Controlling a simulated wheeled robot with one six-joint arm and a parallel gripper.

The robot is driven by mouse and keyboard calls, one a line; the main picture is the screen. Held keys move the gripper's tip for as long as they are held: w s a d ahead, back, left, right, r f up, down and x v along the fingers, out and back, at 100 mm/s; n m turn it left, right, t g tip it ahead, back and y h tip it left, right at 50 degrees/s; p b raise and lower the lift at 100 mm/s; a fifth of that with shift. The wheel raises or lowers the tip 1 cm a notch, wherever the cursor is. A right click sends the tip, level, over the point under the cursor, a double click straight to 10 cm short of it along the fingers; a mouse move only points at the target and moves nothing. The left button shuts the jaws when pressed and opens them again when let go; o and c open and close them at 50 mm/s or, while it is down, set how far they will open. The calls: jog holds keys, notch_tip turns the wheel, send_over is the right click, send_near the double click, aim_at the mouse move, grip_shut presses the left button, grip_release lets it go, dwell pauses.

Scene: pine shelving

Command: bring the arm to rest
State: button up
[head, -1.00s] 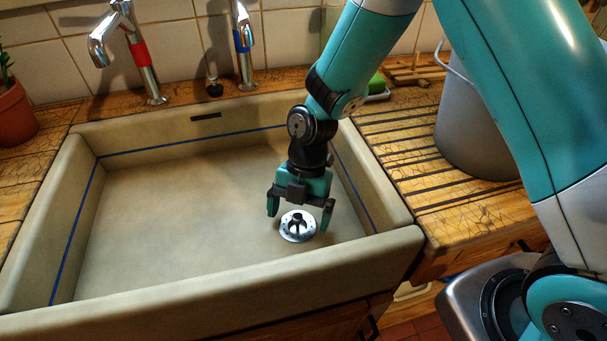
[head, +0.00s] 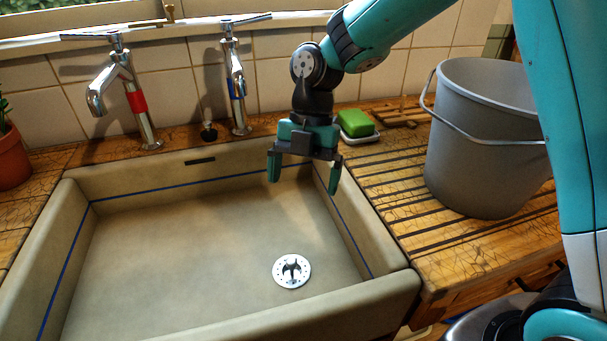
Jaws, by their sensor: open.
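My gripper (head: 303,178) is open and empty, pointing down. It hangs in front of the back right corner of the sink as seen in the head view, well above the basin floor. My arm reaches to it from the upper right. The pale stone sink (head: 180,255) has a blue line around its inner walls. A round metal strainer (head: 291,271) sits on the basin floor near the front right, apart from my gripper.
A grey bucket (head: 475,150) stands on the grooved wooden drainboard (head: 390,190) at the right. A green soap bar (head: 355,123) lies in a dish behind my gripper. Two taps, the red-banded (head: 135,102) and blue-banded (head: 236,88), stand behind the sink. A potted plant (head: 12,155) is at the left.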

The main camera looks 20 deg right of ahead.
dwell(0.3)
jog(key=s+d+r+m+t+p, duration=0.1)
jog(key=s+r+m+t+p, duration=0.1)
jog(key=s+r+m, duration=0.5)
jog(key=s+d+r+m+t+y+p, duration=0.1)
jog(key=s+r+m+p, duration=0.2)
jog(key=s+r+m, duration=0.3)
jog(key=s+m, duration=0.5)
jog(key=m, duration=0.4)
jog(key=shift+s+r+t+y, duration=0.3)
jog(key=shift+s+r+t, duration=0.05)
jog(key=shift+s+t, duration=0.05)
